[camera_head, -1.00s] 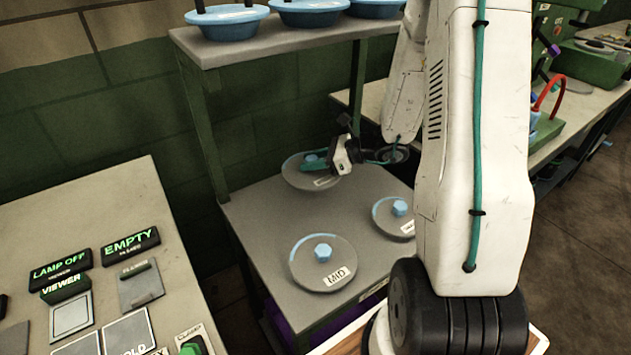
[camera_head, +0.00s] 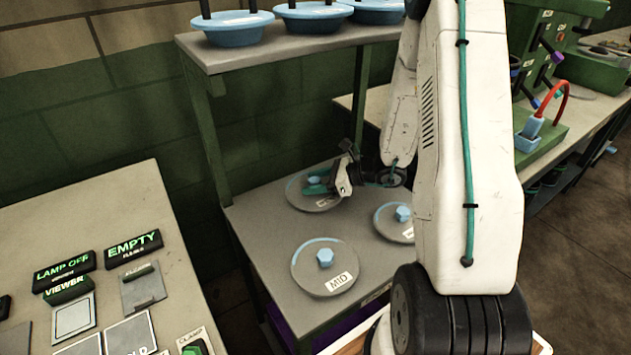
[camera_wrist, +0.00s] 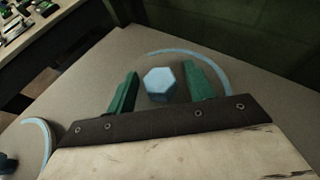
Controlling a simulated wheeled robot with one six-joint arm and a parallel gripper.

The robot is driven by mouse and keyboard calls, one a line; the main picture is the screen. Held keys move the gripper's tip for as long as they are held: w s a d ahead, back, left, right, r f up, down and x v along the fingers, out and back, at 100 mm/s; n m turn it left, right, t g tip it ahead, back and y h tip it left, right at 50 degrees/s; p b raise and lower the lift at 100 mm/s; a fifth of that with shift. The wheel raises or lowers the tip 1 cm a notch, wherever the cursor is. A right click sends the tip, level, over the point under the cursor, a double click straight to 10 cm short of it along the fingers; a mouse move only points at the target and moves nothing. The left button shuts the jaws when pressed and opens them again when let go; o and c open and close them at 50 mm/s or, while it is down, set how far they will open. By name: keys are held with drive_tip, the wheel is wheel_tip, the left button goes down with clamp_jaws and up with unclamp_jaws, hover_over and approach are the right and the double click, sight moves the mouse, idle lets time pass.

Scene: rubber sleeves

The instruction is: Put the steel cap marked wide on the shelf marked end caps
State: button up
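Three round grey steel caps with blue hexagonal knobs lie on the lower shelf (camera_head: 262,231). The near one is the cap marked MID (camera_head: 309,277). A second cap (camera_head: 386,220) lies to the right, its label partly hidden by my arm. The third cap (camera_head: 303,203) lies at the back, its label partly covered and unreadable. My gripper (camera_head: 319,184) is low over this back cap. In the wrist view my gripper (camera_wrist: 158,88) has its green fingers apart on either side of the blue knob (camera_wrist: 160,84), with gaps to it. No "wide" or "end caps" marking is readable.
At left is a panel (camera_head: 40,220) with signs LAMP OFF and EMPTY. A bench (camera_head: 590,110) with green equipment stands at right. My arm hides part of the middle.

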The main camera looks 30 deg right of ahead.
drive_tip(key=shift+r, duration=0.1)
drive_tip(key=shift+s+d+r, duration=0.15)
drive_tip(key=shift+d, duration=0.05)
drive_tip(key=v, duration=1.1)
drive_tip(key=shift+s, duration=0.15)
drive_tip(key=s+a+r+n+g, duration=0.3)
drive_tip(key=a+r+n+g, duration=0.1)
drive_tip(key=a+r+n, duration=0.3)
drive_tip(key=s+a+r+n+g, duration=0.35)
drive_tip(key=a+r+n, duration=0.2)
drive_tip(key=a, duration=0.35)
drive_tip(key=s+a+r+n+h, duration=0.1)
drive_tip(key=s+r+n+h, duration=0.2)
drive_tip(key=s+n, duration=0.4)
drive_tip(key=s+a+r+n+h, duration=0.1)
drive_tip(key=s+r+n+h, duration=0.3)
drive_tip(key=s+n+h, duration=0.2)
drive_tip(key=shift+s+a+r+n, duration=0.2)
drive_tip(key=shift+s+a+n, duration=0.1)
drive_tip(key=shift+s+n, duration=0.45)
drive_tip(key=shift+g, duration=0.25)
